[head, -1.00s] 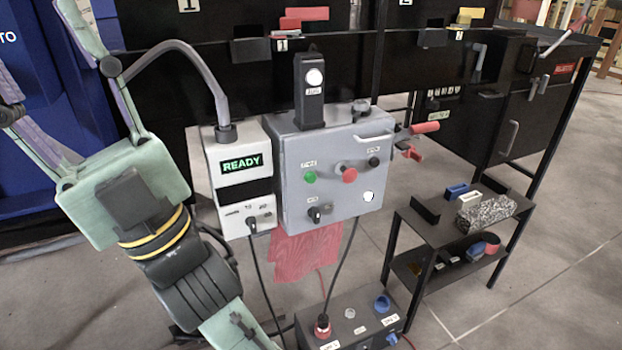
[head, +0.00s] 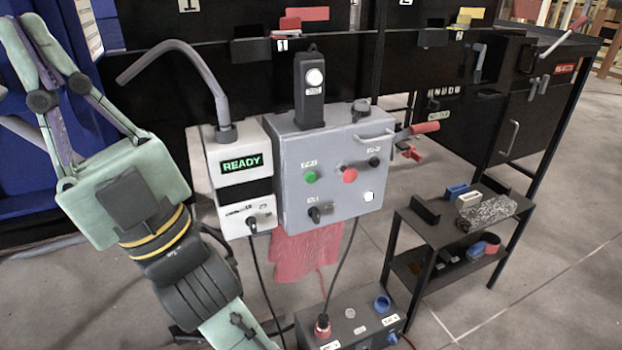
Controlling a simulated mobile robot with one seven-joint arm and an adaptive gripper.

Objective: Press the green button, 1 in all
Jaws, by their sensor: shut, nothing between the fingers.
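The green button (head: 310,177) is a small round button on the front of the grey control box (head: 335,205), at its left, below a small label. It is in plain view with nothing over it. My gripper (head: 22,24) is at the upper left, with green and purple fingers drawn together, shut and empty. It points up and left, well to the left of the control box and apart from the green button. Whether the button is pushed in cannot be told.
A red button (head: 349,176) and a black knob (head: 375,162) sit right of the green one. A white unit reading READY (head: 241,164), with a bent grey pipe (head: 185,60), stands between my gripper and the box. A low shelf (head: 437,230) stands right.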

